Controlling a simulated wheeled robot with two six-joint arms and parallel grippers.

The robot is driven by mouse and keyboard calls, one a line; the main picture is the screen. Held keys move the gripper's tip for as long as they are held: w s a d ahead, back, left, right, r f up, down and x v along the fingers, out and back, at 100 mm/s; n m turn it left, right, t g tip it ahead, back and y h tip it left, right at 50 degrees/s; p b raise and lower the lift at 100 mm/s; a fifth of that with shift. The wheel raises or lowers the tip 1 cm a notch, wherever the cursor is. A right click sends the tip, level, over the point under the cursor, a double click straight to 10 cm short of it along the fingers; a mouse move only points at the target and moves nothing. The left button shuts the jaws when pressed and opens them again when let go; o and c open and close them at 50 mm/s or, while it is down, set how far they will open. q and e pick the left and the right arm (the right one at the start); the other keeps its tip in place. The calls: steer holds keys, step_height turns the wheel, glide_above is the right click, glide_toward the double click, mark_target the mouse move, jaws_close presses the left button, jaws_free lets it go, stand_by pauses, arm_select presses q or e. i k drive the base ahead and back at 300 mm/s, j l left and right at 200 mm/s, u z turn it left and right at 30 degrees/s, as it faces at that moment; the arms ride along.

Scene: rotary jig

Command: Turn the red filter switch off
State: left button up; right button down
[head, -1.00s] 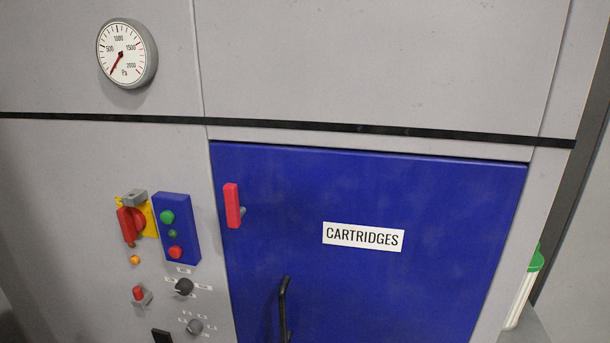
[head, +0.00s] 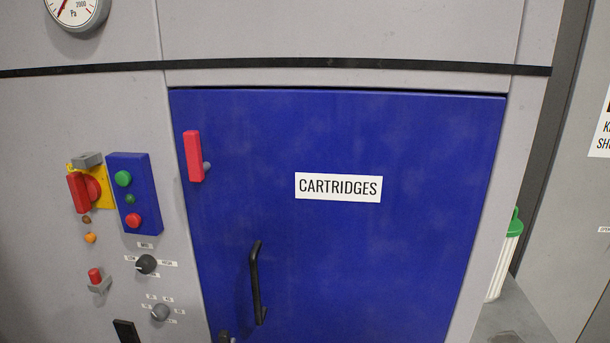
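A red rotary handle (head: 80,193) stands upright on a yellow plate (head: 105,199) on the grey cabinet front at the left, with a grey block (head: 87,160) at its top. Lower down is a small red-capped switch (head: 95,274) on a grey base. I cannot read a label that tells which of these is the filter switch. Neither of my grippers is in view.
A blue box (head: 131,169) beside the handle has green and red buttons. Two knobs, a dark one (head: 146,264) and a grey one (head: 160,312), sit below. The blue CARTRIDGES door (head: 400,260) has a red latch (head: 193,156) and a black handle (head: 256,285).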

mark_target(85, 189)
steer(key=u, duration=1.25)
